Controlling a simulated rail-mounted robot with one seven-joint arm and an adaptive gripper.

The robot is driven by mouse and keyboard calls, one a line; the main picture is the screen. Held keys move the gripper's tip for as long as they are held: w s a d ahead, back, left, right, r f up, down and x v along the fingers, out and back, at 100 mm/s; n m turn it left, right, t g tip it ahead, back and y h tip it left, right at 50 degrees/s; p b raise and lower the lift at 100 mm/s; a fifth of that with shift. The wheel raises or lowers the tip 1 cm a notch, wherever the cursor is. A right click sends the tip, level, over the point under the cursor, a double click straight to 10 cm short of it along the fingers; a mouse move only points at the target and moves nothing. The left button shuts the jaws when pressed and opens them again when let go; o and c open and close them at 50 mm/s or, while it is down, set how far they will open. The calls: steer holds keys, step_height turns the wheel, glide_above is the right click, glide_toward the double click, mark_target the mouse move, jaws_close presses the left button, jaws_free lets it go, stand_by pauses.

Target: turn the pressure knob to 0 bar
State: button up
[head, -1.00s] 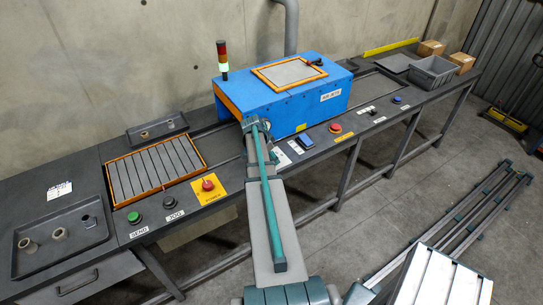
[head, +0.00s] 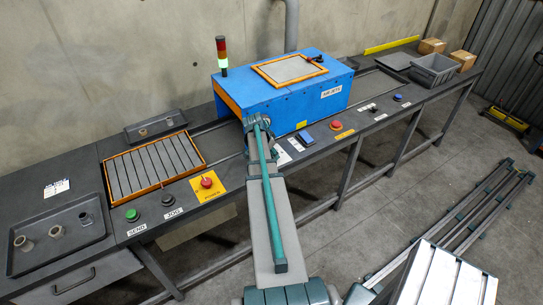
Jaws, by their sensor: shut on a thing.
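The blue blaster cabinet (head: 285,92) stands on the long dark bench, with an orange-framed window on top. My arm reaches up to the cabinet's front left corner, and its wrist covers that part of the front panel. My gripper (head: 252,152) is mostly hidden behind the wrist at the panel. It is shut, apparently on the pressure knob; the knob, its scale and its setting are all hidden, so I cannot read the pressure.
A green-lit signal tower (head: 222,56) stands behind.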

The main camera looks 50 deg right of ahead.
steer(key=n+t+b, duration=0.1)
steer(key=n, duration=0.1)
steer(key=n+b, duration=0.2)
steer(key=shift+s+f+t, duration=0.15)
steer(key=shift+t, duration=0.25)
steer(key=n+t+b, duration=0.1)
steer(key=n, duration=0.2)
steer(key=n+t+b, duration=0.1)
steer(key=n, duration=0.2)
steer(key=shift+y+b, duration=0.35)
steer(key=shift+y, duration=0.05)
steer(key=n+b, duration=0.1)
steer(key=n, duration=0.1)
steer(key=n+t+y+b, duration=0.1)
steer(key=n, duration=0.2)
steer(key=shift+s+d+y, duration=0.1)
steer(key=shift+d+y, duration=0.1)
steer(key=shift+y, duration=0.1)
steer(key=n+y+b, duration=0.1)
steer(key=n, duration=0.1)
steer(key=n+y+b, duration=0.1)
steer(key=n, duration=0.2)
steer(key=shift+n+t, duration=0.3)
steer(key=o, duration=1.1)
steer(key=shift+r, duration=0.25)
steer(key=v, duration=1.2)
steer(key=shift+s+d+f, duration=0.1)
